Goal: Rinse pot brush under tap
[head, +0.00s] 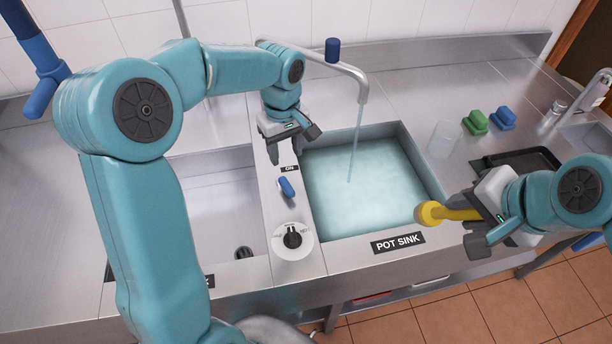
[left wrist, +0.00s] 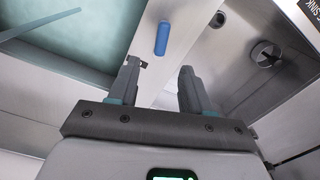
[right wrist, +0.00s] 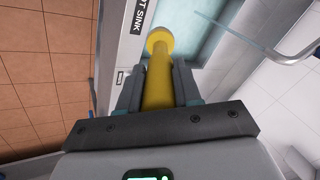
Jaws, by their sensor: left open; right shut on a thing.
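The yellow pot brush (head: 432,212) is in my right gripper (head: 474,216), which is shut on it. Its round end points left, over the front right edge of the pot sink (head: 420,165). It also shows in the right wrist view (right wrist: 158,75). The tap (head: 325,62) runs a thin stream of water (head: 355,145) into the sink, which holds bluish water. The brush is to the right of the stream, apart from it. My left gripper (head: 285,155) is open and empty above the divider, behind the blue lever (head: 287,187) by the ON label; the lever also shows in the left wrist view (left wrist: 162,38).
A white dial (head: 292,240) sits on the divider in front of the lever. An empty basin (head: 215,200) lies to the left. A clear glass (head: 443,138), green (head: 475,122) and blue (head: 503,118) blocks and a black tray (head: 525,160) stand on the right counter.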

